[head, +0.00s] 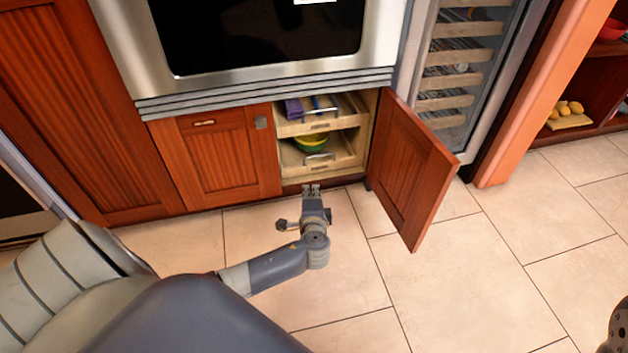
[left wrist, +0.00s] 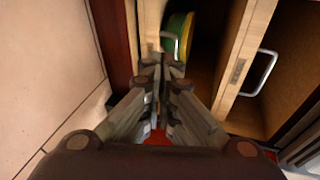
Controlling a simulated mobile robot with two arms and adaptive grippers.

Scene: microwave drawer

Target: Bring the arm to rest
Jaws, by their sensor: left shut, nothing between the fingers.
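My left gripper (head: 311,188) is shut and empty, low in front of the open cabinet in the head view. Its fingers (left wrist: 162,65) also show together in the left wrist view, pointing toward the drawers. The cabinet has two pull-out wooden drawers. The upper drawer (head: 308,127) holds something purple and something blue. The lower drawer (head: 322,168) holds a green and yellow bowl (head: 311,143), which also shows in the left wrist view (left wrist: 178,35). The right cabinet door (head: 412,170) stands swung open. Only a dark piece of what seems my right arm shows at the lower right edge; its gripper is not seen.
The left cabinet door (head: 218,158) is closed. An oven or microwave (head: 260,75) is built in above. A rack with wooden shelves (head: 455,82) stands to the right. The open door juts out to the right of my left gripper. The tiled floor (head: 500,270) is clear.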

